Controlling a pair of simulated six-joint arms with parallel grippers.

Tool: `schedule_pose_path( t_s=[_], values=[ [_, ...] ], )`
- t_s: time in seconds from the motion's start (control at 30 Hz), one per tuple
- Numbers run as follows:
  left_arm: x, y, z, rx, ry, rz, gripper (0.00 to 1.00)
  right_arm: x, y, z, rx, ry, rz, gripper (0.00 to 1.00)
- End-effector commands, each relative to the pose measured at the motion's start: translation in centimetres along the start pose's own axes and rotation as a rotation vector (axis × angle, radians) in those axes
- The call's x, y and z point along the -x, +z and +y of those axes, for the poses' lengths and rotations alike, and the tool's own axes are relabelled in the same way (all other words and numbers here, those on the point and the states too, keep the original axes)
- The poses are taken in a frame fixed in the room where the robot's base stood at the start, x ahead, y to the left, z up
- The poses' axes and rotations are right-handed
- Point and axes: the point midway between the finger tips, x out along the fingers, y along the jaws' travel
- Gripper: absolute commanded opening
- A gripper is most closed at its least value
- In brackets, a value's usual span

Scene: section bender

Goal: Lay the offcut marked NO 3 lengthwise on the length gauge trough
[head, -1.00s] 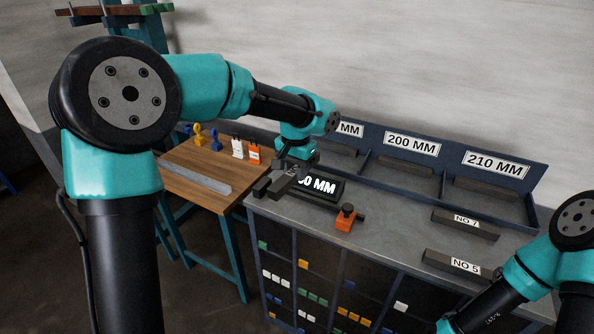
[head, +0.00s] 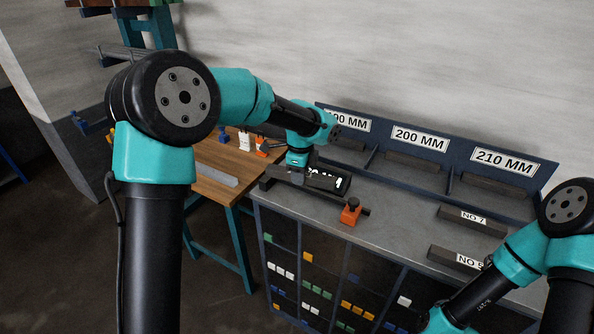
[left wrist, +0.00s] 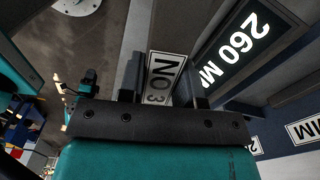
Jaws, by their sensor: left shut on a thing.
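The offcut marked NO 3 (left wrist: 166,75) shows its label between the two fingers of my left gripper in the left wrist view. My left gripper (head: 292,174) is shut on it, at the left part of the length gauge trough (head: 325,205) on the bench in the head view. The gripper hides much of the offcut there, and I cannot tell whether the offcut touches the trough. The gauge's black display (head: 329,182) is partly covered; in the left wrist view the display (left wrist: 237,46) reads 260 MM. My right gripper is outside the frames.
An orange stop (head: 350,212) stands at the trough's right end. Offcuts NO 7 (head: 472,220) and NO 5 (head: 456,258) lie on the bench at the right. A blue rack (head: 455,176) with length labels, including 200 MM and 210 MM, lines the back. A wooden table (head: 225,158) stands left.

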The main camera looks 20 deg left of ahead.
Motion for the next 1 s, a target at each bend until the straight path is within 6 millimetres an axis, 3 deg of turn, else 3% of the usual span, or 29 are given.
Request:
schedule_pose_path(
  t_s=[0.3,0.73,1.0],
  values=[
    [-1.0,-0.3,-0.6,-0.197,-0.001,0.001,0.00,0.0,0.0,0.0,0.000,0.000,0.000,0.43],
    [-1.2,-0.3,-0.6,-0.199,-0.001,0.001,0.00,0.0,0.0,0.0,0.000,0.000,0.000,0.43],
    [-2.8,-0.3,-0.6,-0.197,0.001,0.001,0.00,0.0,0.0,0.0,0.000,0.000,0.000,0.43]
  ],
)
